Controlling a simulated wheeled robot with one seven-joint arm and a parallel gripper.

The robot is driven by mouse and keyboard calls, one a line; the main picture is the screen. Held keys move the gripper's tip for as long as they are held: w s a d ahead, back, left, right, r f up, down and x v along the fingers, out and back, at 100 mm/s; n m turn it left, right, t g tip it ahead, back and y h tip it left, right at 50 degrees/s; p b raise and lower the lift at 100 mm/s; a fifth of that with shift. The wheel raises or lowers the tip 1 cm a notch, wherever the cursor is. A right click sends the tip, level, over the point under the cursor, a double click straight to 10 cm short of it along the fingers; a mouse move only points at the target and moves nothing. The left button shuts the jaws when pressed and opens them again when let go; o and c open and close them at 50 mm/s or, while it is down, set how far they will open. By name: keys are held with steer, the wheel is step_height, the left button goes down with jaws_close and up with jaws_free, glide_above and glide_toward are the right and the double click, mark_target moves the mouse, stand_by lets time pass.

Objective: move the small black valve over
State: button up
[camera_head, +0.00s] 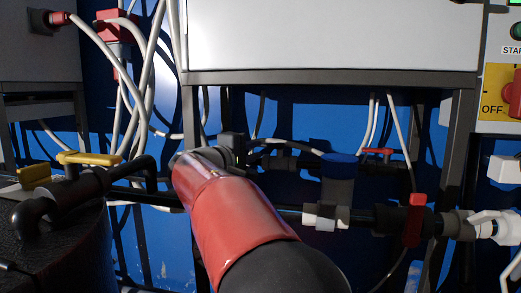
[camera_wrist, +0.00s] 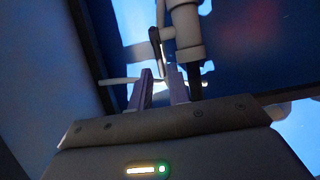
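In the wrist view, a small black lever-like part (camera_wrist: 155,42) sits beside a pale vertical pipe fitting (camera_wrist: 186,28); it looks like the small black valve's handle. My gripper (camera_wrist: 158,74) points up at it, its two fingers apart with a gap between them. The lever's lower end lines up with that gap; I cannot tell whether either finger touches it. In the head view my red arm covers the middle, and my fingers cannot be made out. The valve cannot be picked out clearly there.
Yellow-handled valves (camera_head: 88,158) top a black drum (camera_head: 75,245) at left. A red-handled valve (camera_head: 413,220) and a blue-capped fitting (camera_head: 338,178) are on the pipe at right. A white cabinet (camera_head: 330,35) on a dark frame stands above. Loose pale hoses (camera_head: 140,85) hang at left.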

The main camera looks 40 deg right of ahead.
mark_target(266, 146)
steer(key=p+x, duration=0.1)
steer(key=x, duration=0.6)
steer(key=shift+d, duration=0.3)
jaws_close()
